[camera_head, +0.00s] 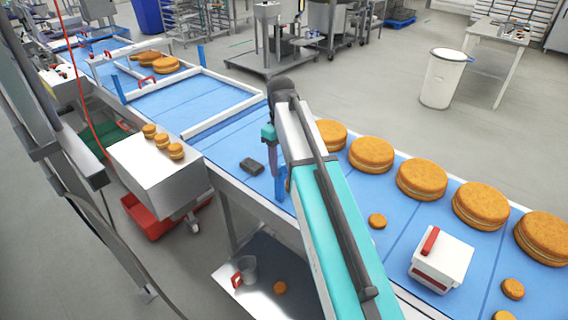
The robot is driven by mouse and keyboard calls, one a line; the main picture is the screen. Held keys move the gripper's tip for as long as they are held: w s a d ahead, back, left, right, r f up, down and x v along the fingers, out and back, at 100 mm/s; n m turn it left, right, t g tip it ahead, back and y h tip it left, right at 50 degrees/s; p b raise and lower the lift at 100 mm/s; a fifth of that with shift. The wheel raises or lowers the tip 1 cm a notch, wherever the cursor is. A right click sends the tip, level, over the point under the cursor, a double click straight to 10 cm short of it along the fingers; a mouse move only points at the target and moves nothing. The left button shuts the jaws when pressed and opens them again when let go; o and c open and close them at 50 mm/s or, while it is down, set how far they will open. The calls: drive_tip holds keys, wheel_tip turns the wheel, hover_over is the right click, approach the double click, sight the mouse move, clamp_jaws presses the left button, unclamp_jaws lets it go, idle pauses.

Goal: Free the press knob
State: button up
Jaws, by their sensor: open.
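No part is plainly marked as the press knob. A white box (440,262) with a red handle (430,241) on top sits upright on the blue belt at the right. A small dark grey block (252,166) lies on the belt left of my arm. My gripper (274,165) points down over the belt just right of the dark block, apart from the white box. It is open, and I see nothing held in it; its fingertips are hard to make out beside a blue post (281,184).
Large filled rounds (422,179) line the belt's far edge; small rounds (377,221) lie nearer. White frames (222,117) cross the belt at the left. A white side box (155,175) carries small rounds. My arm hides part of the belt. Bare belt lies left of my gripper.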

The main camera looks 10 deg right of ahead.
sight(280, 166)
drive_tip(key=shift+t, duration=0.3)
drive_tip(key=r, duration=0.1)
drive_tip(key=w+r+p, duration=0.1)
drive_tip(key=r, duration=0.2)
drive_tip(key=shift+w+a, duration=0.4)
drive_tip(key=shift+s+a+r+p, duration=0.1)
drive_tip(key=shift+r+p, duration=0.3)
drive_tip(key=shift+p, duration=0.3)
drive_tip(key=shift+s+d+r, duration=0.2)
drive_tip(key=shift+s+r, duration=0.1)
drive_tip(key=shift+r, duration=0.25)
drive_tip(key=shift+s+d+r, duration=0.2)
drive_tip(key=shift+s+r, duration=0.1)
drive_tip(key=shift+r, duration=0.2)
